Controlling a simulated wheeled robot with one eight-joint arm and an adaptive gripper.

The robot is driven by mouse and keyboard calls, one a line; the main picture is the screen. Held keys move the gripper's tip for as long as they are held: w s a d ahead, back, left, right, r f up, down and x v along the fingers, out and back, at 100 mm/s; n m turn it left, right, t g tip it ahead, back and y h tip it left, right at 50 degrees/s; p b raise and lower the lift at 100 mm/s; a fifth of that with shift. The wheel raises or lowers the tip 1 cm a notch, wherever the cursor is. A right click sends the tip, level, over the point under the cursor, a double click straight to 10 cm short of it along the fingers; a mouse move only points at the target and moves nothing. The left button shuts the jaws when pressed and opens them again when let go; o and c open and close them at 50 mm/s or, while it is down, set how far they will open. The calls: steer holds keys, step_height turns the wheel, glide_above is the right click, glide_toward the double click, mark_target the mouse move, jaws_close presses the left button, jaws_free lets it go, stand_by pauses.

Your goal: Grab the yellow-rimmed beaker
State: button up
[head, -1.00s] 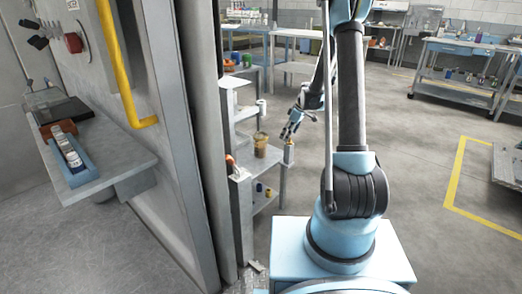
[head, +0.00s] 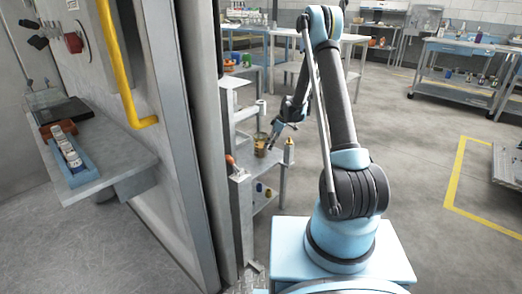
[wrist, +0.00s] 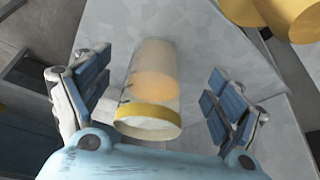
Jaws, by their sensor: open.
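The yellow-rimmed beaker (wrist: 150,85) is clear, with an amber patch inside and a yellow band (wrist: 148,121) at its near end in the wrist view. In the head view the beaker (head: 260,146) stands on the grey shelf unit's middle shelf (head: 255,165). My gripper (wrist: 158,98) is open, with one blue-padded finger on each side of the beaker and gaps to both. In the head view my gripper (head: 273,143) is at the beaker's right side, partly overlapping it.
A pale bottle with a yellowish top (head: 289,152) stands right of the beaker on the same shelf. A yellow object (wrist: 288,15) fills the wrist view's top right. An orange-topped item (head: 231,161) is at the shelf's left. A wall (head: 165,130) rises left of the unit.

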mark_target(261, 143)
steer(key=a, duration=0.2)
steer(key=w+a, duration=0.1)
steer(key=a, duration=0.2)
steer(key=shift+w, duration=0.1)
steer(key=shift+x, duration=1.15)
steer(key=shift+a+f, duration=0.15)
steer(key=shift+f, duration=0.15)
steer(key=c, duration=1.4)
steer(key=shift+c, duration=0.2)
